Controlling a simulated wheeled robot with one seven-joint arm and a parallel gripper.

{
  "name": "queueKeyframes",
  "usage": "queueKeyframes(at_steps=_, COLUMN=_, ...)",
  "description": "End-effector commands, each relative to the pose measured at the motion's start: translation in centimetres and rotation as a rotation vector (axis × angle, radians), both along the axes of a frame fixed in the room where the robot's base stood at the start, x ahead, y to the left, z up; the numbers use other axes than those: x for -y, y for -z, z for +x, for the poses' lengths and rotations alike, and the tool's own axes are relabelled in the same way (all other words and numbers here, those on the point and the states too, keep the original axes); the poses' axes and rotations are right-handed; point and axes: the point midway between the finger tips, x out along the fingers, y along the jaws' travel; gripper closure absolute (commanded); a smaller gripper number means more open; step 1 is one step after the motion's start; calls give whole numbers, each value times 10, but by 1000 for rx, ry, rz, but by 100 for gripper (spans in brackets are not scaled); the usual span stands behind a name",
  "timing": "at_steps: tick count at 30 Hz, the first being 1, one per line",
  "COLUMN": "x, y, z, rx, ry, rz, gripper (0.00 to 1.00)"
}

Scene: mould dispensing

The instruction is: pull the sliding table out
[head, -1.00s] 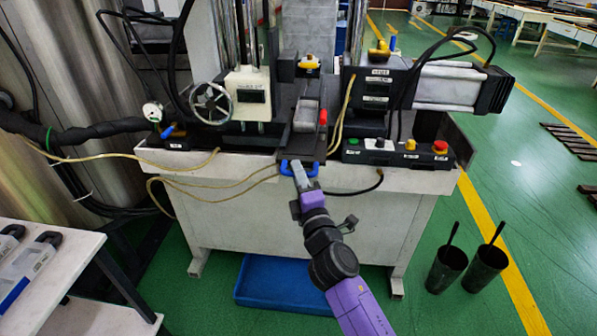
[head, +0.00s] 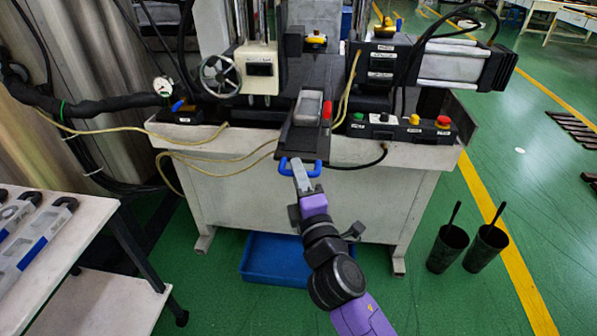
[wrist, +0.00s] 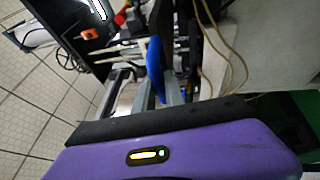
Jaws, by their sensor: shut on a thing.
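The sliding table (head: 305,143) is a dark plate on the machine's front. It reaches out past the edge of the white bench and carries a grey block (head: 308,107) with a red part (head: 326,110) beside it. A blue handle (head: 287,168) is fixed to its front end. My gripper (head: 300,172) is shut on the blue handle, in front of the bench. In the wrist view the blue handle (wrist: 154,66) lies between the fingers of my gripper (wrist: 160,90). The exact finger contact is partly hidden.
A control box (head: 400,128) with coloured buttons sits right of the sliding table. Yellow hoses hang at the left of it. A blue bin (head: 270,258) lies on the floor under the bench. A white table (head: 95,215) stands at the left, and two dark buckets (head: 447,248) at the right.

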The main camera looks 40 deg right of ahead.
Motion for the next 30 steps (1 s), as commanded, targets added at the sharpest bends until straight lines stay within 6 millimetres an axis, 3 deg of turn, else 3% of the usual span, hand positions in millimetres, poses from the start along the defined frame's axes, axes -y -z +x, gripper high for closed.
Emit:
queueKeyframes(at_steps=4, x=1, y=2, z=0, rx=-4, ry=2, rz=1, gripper=100)
queueKeyframes(at_steps=5, x=1, y=2, z=0, rx=-4, ry=2, rz=1, gripper=82)
queueKeyframes(at_steps=8, x=1, y=2, z=0, rx=-3, ry=1, rz=1, gripper=64)
queueKeyframes(at_steps=20, x=-3, y=3, z=-5, rx=-2, ry=0, rz=0, gripper=64)
queueKeyframes(at_steps=30, x=-28, y=14, z=-50, rx=-3, ry=-1, rz=1, gripper=64)
